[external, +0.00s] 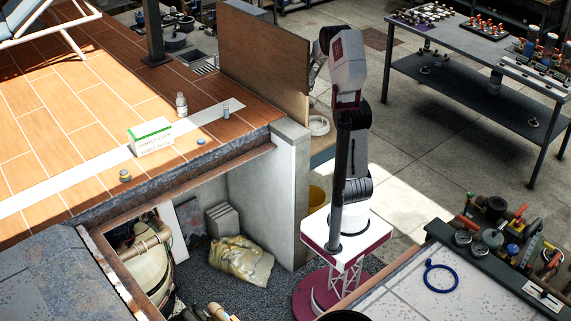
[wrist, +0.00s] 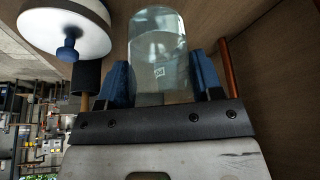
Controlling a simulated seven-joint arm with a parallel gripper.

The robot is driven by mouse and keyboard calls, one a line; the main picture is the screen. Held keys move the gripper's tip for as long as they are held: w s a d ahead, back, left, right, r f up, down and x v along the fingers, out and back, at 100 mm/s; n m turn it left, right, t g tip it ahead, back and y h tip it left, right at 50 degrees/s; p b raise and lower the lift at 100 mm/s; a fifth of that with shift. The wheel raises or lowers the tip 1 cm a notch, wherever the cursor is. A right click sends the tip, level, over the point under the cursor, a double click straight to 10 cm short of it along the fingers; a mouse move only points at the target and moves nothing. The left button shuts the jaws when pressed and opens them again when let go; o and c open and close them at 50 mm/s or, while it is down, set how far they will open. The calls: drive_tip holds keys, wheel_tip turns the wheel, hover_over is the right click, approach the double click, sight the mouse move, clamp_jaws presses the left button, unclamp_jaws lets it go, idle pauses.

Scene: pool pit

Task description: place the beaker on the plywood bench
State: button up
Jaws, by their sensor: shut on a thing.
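A clear glass beaker (wrist: 158,48), with a small pale mark on its side, is between the two blue fingers of my gripper (wrist: 160,75) in the wrist view. My gripper is shut on it. Brown wood (wrist: 225,18) fills the background beyond the beaker; I cannot tell whether the beaker touches it. In the external view my gripper and the beaker are hidden behind a tall brown wood panel (external: 262,60). I cannot clearly tell which surface is the plywood bench.
A white round object with a blue knob (wrist: 67,38) and a dark cylinder (wrist: 87,76) are close left of my gripper. A reddish rod (wrist: 228,75) is at its right. A white box (external: 151,137) and small bottles stand on the tiled deck (external: 85,120).

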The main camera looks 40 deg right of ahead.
drive_tip(key=shift+f, duration=1.8)
drive_tip(key=shift+f, duration=0.15)
drive_tip(key=o, duration=0.8)
drive_tip(key=shift+v, duration=6.15)
drive_tip(key=shift+w, duration=0.1)
drive_tip(key=shift+a, duration=0.1)
